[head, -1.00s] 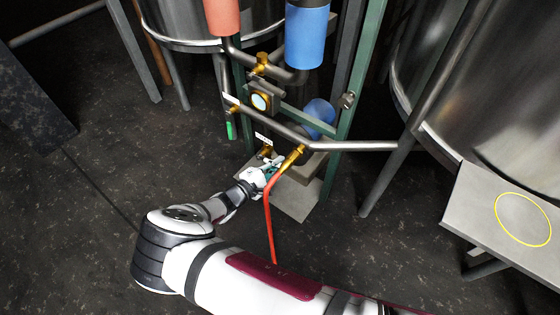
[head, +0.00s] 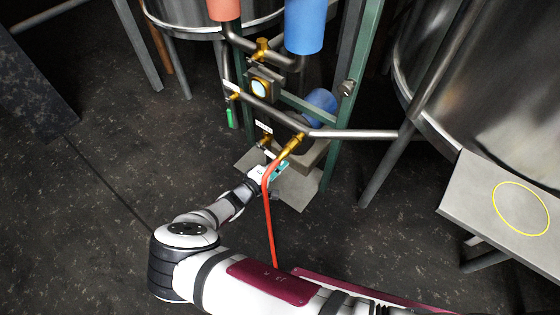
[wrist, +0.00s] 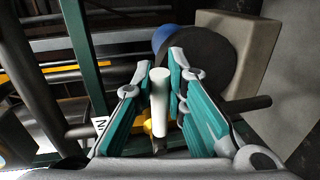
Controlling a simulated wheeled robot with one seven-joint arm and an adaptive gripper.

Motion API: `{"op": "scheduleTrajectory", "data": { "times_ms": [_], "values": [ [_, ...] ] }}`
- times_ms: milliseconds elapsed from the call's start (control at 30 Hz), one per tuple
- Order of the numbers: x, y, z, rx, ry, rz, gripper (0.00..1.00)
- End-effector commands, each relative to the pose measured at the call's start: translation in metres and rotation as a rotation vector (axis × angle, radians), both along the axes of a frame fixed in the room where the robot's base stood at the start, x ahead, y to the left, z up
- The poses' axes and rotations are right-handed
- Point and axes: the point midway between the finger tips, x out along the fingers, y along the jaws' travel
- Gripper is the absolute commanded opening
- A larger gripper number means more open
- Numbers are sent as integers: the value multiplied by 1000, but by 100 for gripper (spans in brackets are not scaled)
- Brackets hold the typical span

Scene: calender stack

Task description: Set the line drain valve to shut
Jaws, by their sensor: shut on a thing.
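The drain valve is a small brass valve (head: 265,143) under a white label (head: 264,127) on the low pipework; its label is too small to read here. In the wrist view its yellow brass body (wrist: 148,126) shows behind a pale green-white lever handle (wrist: 160,88). My gripper (head: 277,168) is just below the valve in the head view, partly behind the red hose. In the wrist view my gripper's teal fingers (wrist: 161,92) stand on both sides of the handle, shut on it. In the head view, the handle is hidden by the gripper and hose.
A red hose (head: 266,205) hangs from a brass fitting (head: 291,147) close to my gripper. Another valve with a green handle (head: 229,118) is at upper left. A blue motor (head: 320,103) and green frame post (head: 350,110) stand to the right. The left floor is clear.

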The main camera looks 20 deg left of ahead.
Motion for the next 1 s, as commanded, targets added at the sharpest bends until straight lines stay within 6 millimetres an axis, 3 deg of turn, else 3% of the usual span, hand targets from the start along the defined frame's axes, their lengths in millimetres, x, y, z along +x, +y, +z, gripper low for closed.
{"op": "scheduleTrajectory", "data": {
  "times_ms": [267,300,367,733,1000],
  "values": [
    [0,0,-2,4,4,0,0],
    [0,0,-2,4,4,0,22],
    [0,0,-2,4,4,0,34],
    [0,0,3,2,2,0,34],
    [0,1,44,4,1,-1,34]
  ]
}}
